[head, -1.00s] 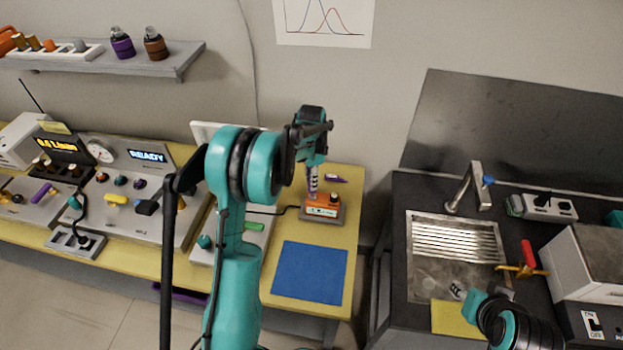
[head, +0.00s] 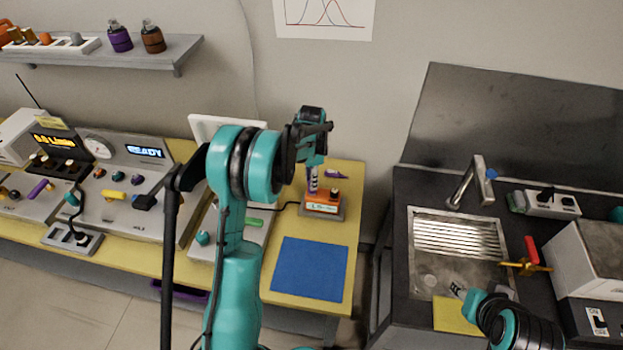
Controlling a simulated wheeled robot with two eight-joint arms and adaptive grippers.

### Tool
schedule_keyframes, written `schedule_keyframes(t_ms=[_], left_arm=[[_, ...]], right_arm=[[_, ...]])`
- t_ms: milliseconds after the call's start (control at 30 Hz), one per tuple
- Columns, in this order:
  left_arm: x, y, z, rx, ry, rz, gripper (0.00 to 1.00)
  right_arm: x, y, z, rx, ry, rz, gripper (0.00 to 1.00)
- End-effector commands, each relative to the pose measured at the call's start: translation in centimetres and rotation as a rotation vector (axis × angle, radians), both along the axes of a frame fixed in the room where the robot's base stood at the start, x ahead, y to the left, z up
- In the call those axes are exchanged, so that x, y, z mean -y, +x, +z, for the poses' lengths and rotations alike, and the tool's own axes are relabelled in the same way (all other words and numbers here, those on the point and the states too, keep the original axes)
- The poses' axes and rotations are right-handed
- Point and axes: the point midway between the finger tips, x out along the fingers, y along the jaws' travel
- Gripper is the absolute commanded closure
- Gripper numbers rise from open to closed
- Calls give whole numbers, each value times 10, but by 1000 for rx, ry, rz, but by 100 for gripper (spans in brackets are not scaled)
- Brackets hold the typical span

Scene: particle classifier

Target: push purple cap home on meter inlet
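The orange meter (head: 331,196) sits on a small grey base near the right end of the yellow bench, with a dark cable running to its left. My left gripper (head: 312,188) points down at the left part of the meter, its fingertips touching or almost touching it. Purple shows at the fingers, but I cannot tell whether it is the cap or how it sits on the inlet. A small purple piece (head: 336,173) lies on the bench behind the meter. My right gripper (head: 458,290) is low over the sink's front edge; its finger opening is unclear.
A blue mat (head: 310,269) lies in front of the meter. Instrument panels (head: 117,200) fill the bench's left side. On the right are a metal sink (head: 424,281), a tap (head: 466,184), a red-handled valve (head: 530,256) and a yellow cloth (head: 452,315). A shelf (head: 120,56) holds bottles.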

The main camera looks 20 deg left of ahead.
Motion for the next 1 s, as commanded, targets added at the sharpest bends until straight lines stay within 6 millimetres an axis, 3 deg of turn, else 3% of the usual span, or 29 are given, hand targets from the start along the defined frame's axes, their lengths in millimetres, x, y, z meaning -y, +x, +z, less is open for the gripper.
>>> schedule_keyframes(t_ms=[33, 100, 467, 1000], left_arm=[[0, 0, 0, 0, 0, 0, 61], [0, 0, 0, 0, 0, 0, 50], [0, 0, 7, 0, 0, 0, 50], [0, 0, 107, 0, 0, 0, 50]], right_arm=[[0, 0, 0, 0, 0, 0, 60], [0, 0, 0, 0, 0, 0, 60], [0, 0, 0, 0, 0, 0, 60], [0, 0, 0, 0, 0, 0, 60]])
